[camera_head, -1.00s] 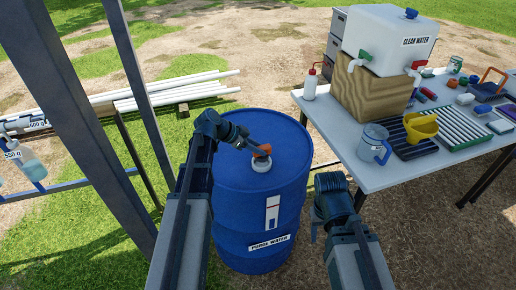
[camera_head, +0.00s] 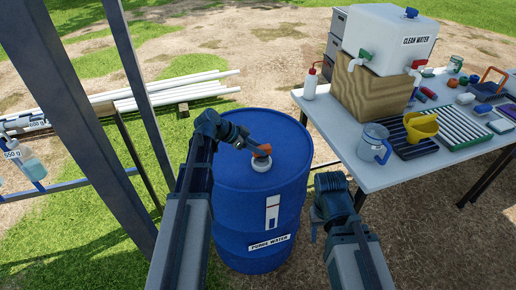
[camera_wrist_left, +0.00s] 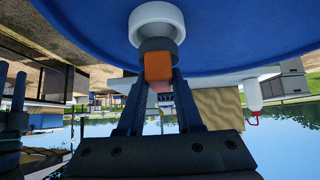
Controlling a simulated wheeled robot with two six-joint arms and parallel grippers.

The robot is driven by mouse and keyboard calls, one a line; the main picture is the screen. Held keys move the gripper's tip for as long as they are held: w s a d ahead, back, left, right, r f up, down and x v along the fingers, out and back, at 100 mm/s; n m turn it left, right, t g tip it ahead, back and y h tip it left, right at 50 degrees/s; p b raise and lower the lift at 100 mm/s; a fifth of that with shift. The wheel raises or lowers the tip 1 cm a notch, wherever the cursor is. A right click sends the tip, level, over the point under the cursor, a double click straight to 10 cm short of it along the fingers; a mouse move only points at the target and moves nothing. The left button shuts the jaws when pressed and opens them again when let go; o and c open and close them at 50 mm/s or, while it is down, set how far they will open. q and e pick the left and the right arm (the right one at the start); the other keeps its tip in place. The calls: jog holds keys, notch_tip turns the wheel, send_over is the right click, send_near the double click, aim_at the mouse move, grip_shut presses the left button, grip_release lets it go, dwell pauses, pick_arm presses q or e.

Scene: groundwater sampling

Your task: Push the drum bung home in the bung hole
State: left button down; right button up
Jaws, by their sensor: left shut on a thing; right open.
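The blue drum (camera_head: 235,205), labelled PURGE WATER, stands upright in the middle of the head view. A white collar (camera_head: 261,165) rings the bung hole on its top. The drum bung (camera_head: 264,149) has an orange grip and a grey plug. My left gripper (camera_head: 258,147) is shut on the orange grip. In the left wrist view the bung (camera_wrist_left: 158,68) sits between the fingers, its grey plug meeting the white collar (camera_wrist_left: 157,18). How deep the plug sits is hidden. My right gripper (camera_head: 315,218) is open and empty beside the drum's right side.
A table (camera_head: 345,165) at the right holds a clean-water tank (camera_head: 385,40) on a wooden block, a jug (camera_head: 374,143), a yellow scoop (camera_head: 422,127) and racks. A grey frame post (camera_head: 75,110) stands at the left. White pipes (camera_head: 190,85) lie behind the drum.

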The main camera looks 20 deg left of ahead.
pick_arm(q)
jog(key=shift+f+b, duration=1.55)
jog(key=shift+b, duration=0.05)
jog(key=c, duration=0.5)
grip_release()
jog(key=p+v, duration=0.9)
jog(key=v, duration=0.4)
jog(key=shift+a+r+p, duration=0.25)
jog(key=shift+r+p, duration=0.1)
jog(key=shift+s, duration=0.15)
